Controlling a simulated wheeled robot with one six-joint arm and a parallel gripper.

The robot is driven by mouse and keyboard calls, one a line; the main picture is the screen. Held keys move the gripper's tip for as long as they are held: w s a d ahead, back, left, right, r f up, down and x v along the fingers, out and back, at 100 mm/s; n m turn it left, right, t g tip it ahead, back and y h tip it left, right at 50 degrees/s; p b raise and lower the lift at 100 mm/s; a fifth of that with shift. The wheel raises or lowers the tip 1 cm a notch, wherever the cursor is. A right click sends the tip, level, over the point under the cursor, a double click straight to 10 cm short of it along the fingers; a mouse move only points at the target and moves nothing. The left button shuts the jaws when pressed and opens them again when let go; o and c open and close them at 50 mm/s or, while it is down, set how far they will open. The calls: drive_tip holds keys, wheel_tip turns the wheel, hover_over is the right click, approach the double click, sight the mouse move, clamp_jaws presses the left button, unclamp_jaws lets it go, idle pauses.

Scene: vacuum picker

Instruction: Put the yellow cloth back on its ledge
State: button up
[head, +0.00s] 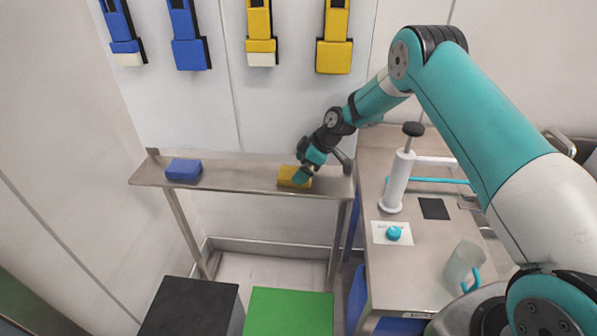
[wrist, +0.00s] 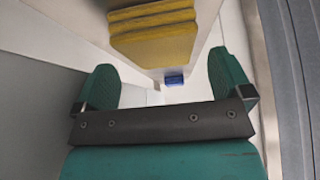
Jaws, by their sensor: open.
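The yellow cloth (head: 287,177) is a folded block on the right end of the narrow grey ledge (head: 235,178). In the wrist view the folded yellow cloth (wrist: 155,38) shows its stacked layers at the top, beyond my fingertips. My gripper (head: 304,172) is at the cloth, over its right part, and hides some of it in the head view. In the wrist view my gripper (wrist: 162,66) is open, its two teal fingers wide apart with nothing between them. I cannot tell whether a finger touches the cloth.
A blue cloth (head: 184,169) lies at the ledge's left end; it also shows small in the wrist view (wrist: 173,80). Blue and yellow tools hang on the wall above. A black box (head: 190,308) and a green box (head: 288,313) stand below. A counter with a white pump (head: 398,182) is at the right.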

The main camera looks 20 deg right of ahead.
drive_tip(key=b+v, duration=0.3)
drive_tip(key=v, duration=0.6)
drive_tip(key=s+a+r+m, duration=0.1)
drive_tip(key=s+a+r, duration=0.4)
drive_tip(key=s+r, duration=0.3)
drive_tip(key=s+a+r+m+g, duration=0.1)
drive_tip(key=s+a+r, duration=0.15)
drive_tip(key=s, duration=0.25)
drive_tip(key=s+a+r+m, duration=0.1)
drive_tip(key=s+a+r, duration=0.1)
drive_tip(key=s+r, duration=0.25)
drive_tip(key=s+a+r+m+g+h, duration=0.1)
drive_tip(key=s+m, duration=0.2)
drive_tip(key=s, duration=1.8)
drive_tip(key=shift+s+r+g+h, duration=0.3)
drive_tip(key=shift+r+h, duration=0.1)
wheel_tip(320, 180, down, 3)
drive_tip(key=shift+r+b, duration=0.2)
drive_tip(key=shift+b, duration=1.05)
